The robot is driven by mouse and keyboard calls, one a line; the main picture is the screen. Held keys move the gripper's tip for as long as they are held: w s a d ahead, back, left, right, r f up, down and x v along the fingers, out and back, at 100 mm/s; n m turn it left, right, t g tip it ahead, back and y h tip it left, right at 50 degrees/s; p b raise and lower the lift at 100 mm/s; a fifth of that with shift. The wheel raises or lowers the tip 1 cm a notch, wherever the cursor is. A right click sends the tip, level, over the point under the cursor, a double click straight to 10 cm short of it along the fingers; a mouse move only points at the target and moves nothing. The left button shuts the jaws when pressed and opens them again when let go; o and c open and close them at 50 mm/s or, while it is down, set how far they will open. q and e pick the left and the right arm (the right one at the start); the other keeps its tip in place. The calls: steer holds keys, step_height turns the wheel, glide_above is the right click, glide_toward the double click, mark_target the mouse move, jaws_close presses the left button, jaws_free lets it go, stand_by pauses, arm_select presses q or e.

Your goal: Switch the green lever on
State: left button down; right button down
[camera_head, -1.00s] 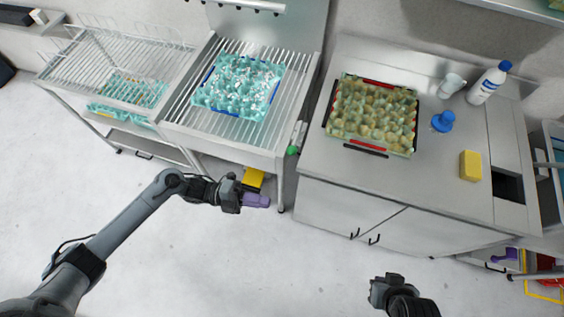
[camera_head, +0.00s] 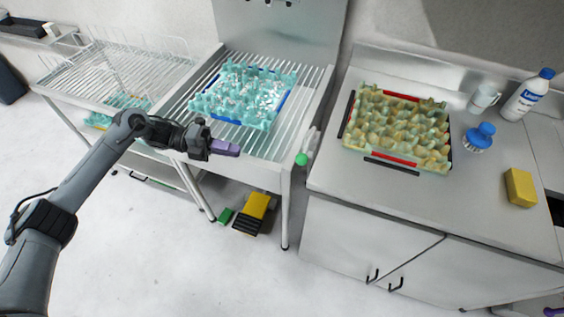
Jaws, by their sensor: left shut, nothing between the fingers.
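A small green lever knob (camera_head: 301,159) shows at the front right corner of the slatted metal stand, in the gap beside the counter. Part of a pale handle rises behind it. My left gripper (camera_head: 228,149) is in front of the stand's front edge, left of the green knob and clearly apart from it. Its purple fingers are shut with nothing between them, and they point right toward the knob. My right gripper is out of view.
A turquoise egg tray in a blue frame (camera_head: 283,101) lies on the slatted stand (camera_head: 180,112). Another egg tray (camera_head: 362,146) sits on the counter (camera_head: 340,185) with a blue brush (camera_head: 479,137), bottle (camera_head: 526,97) and yellow sponge (camera_head: 520,187). Yellow (camera_head: 254,207) and green (camera_head: 225,216) blocks are at floor level.

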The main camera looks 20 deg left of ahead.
arm_select(q)
steer(key=shift+d, duration=0.1)
stand_by(0.3)
glide_toward(308, 144)
steer(key=s+d+f, duration=0.2)
steer(key=s+d, duration=0.1)
steer(key=s, duration=0.1)
steer(key=shift+p+x, duration=0.4)
steer(key=shift+x, duration=0.55)
steer(key=shift+d+r, duration=0.1)
steer(key=shift+d, duration=0.05)
